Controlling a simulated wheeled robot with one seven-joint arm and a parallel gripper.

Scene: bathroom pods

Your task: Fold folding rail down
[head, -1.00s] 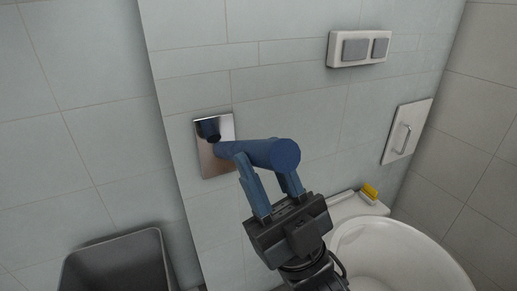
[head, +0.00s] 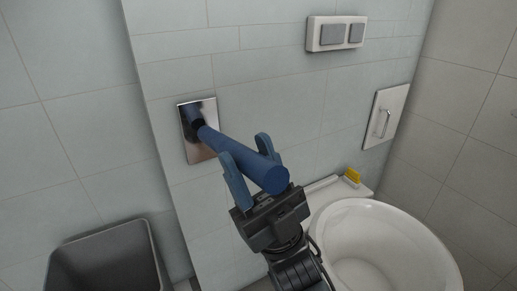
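The folding rail (head: 236,152) is a blue bar hinged at a shiny metal wall plate (head: 202,146) left of the toilet. It sticks out from the wall toward me, its round end (head: 272,179) nearest. My gripper (head: 248,162) has dark body and blue fingers, one on each side of the rail near its free end. The fingers are spread apart with the rail between them. The rail hides part of the fingers, and I cannot tell whether they touch it.
A white toilet (head: 380,222) stands right of my gripper, with a yellow item (head: 352,177) on the ledge behind it. A dark bin (head: 62,270) is at the lower left. A flush panel (head: 335,34) and a white hatch with handle (head: 386,115) are on the walls.

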